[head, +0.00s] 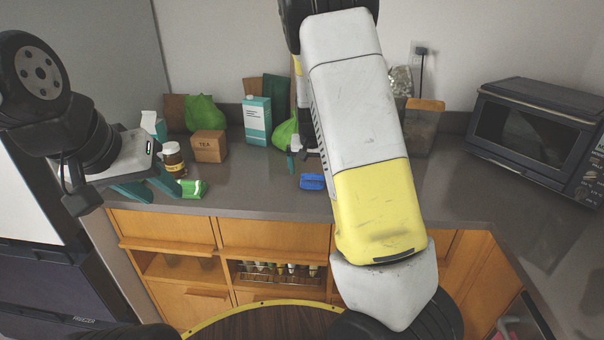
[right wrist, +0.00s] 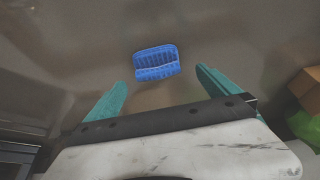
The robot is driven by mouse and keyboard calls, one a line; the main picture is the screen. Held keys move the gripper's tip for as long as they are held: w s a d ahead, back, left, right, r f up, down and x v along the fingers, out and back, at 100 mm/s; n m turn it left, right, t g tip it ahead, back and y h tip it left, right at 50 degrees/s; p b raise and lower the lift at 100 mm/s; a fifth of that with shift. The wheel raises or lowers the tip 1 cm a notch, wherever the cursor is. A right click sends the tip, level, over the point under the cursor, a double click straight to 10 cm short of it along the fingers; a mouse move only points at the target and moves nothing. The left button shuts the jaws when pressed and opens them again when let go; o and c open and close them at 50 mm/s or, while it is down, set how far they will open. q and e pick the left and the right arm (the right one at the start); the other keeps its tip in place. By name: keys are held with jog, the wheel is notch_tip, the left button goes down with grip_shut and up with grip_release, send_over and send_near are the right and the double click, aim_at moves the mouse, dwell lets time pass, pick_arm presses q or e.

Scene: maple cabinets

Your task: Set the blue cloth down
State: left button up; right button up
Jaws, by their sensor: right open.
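The blue cloth (head: 312,182) is a small folded blue piece on the grey counter, near its front edge. In the right wrist view, the blue cloth (right wrist: 156,62) lies just beyond the fingertips and touches neither finger. My right gripper (right wrist: 160,78) is open and empty, with its teal fingers spread wide. In the head view, my right gripper (head: 303,150) is over the counter behind the cloth, partly hidden by my right arm. My left gripper (head: 150,188) is open and empty at the counter's left end.
A brown jar (head: 173,160), a green and white packet (head: 192,189), a tea box (head: 209,146) and a teal carton (head: 257,120) stand left of the cloth. A toaster oven (head: 535,135) is at the right. The counter (head: 255,198) is bare between the packet and the cloth.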

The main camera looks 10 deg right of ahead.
aim_at(313, 174)
jog(key=x, duration=0.4)
jog(key=shift+s+d, duration=0.1)
jog(key=shift+s, duration=0.05)
jog(key=c, duration=1.5)
jog(key=shift+c, duration=0.2)
jog(key=shift+r, duration=0.1)
